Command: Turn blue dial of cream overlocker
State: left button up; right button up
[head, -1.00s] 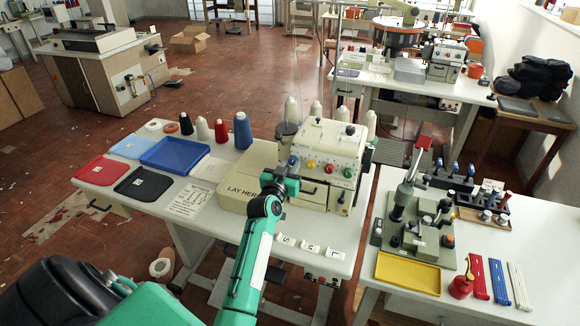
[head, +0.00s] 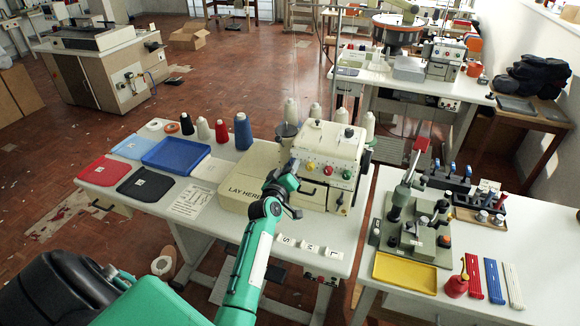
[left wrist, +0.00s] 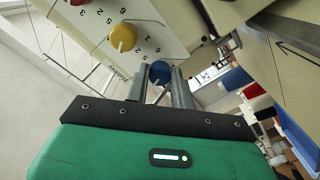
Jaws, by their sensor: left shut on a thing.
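The cream overlocker (head: 334,146) stands on the white table in the head view, with a row of coloured dials on its front. The blue dial (left wrist: 158,72) shows in the left wrist view between the two fingers of my left gripper (left wrist: 160,86). The fingers are shut on its sides. In the head view my left gripper (head: 294,167) is at the left end of the dial row and hides the blue dial. The yellow dial (left wrist: 123,38) is beside it, with printed numbers around it. My right gripper is in neither view.
A cream "LAY HERE" box (head: 244,190) stands just left of the overlocker. A blue tray (head: 176,154) and red and black pieces lie further left. Size labels S, M, L lie near the front edge. A second table at right holds a green-grey press (head: 415,238) and a yellow tray (head: 405,272).

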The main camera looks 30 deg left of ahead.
pick_arm(q)
jog(key=shift+n, duration=0.9)
jog(key=o, duration=1)
jog(key=b+v, duration=0.2)
jog(key=v, duration=1.2)
jog(key=shift+b, duration=0.3)
jog(key=shift+w, duration=0.15)
